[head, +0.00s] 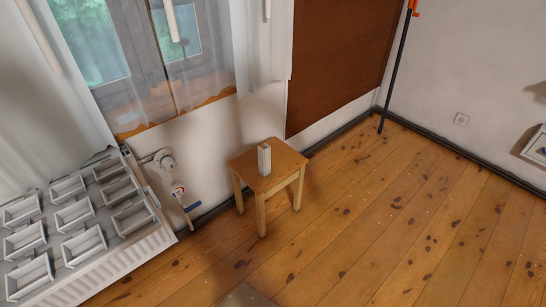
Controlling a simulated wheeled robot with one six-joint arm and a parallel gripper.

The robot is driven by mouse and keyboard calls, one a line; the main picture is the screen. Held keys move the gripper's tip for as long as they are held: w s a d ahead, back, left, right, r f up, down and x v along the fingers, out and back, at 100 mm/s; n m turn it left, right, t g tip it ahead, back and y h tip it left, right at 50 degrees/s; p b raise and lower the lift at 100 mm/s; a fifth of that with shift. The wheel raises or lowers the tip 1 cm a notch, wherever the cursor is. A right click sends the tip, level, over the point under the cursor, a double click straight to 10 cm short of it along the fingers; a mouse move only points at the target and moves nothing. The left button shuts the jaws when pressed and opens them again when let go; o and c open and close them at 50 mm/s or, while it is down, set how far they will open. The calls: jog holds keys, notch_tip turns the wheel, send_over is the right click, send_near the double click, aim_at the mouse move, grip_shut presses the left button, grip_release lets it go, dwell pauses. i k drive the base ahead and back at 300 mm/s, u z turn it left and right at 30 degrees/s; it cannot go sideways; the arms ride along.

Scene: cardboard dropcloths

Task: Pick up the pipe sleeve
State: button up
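A small pale grey-white upright block-like piece (264,159) stands on top of a small wooden stool (285,166). It is the only loose object on the stool and looks like the pipe sleeve, though it is too small to make out its exact shape or any opening. It stands near the middle of the stool top. My gripper is not in view.
A black pole (395,68) leans in the back corner. The wooden floor (400,220) right of the stool is clear.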

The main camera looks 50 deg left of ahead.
aim_at(264, 155)
jog(key=u, duration=0.55)
jog(key=i, duration=0.85)
jog(key=u, duration=0.8)
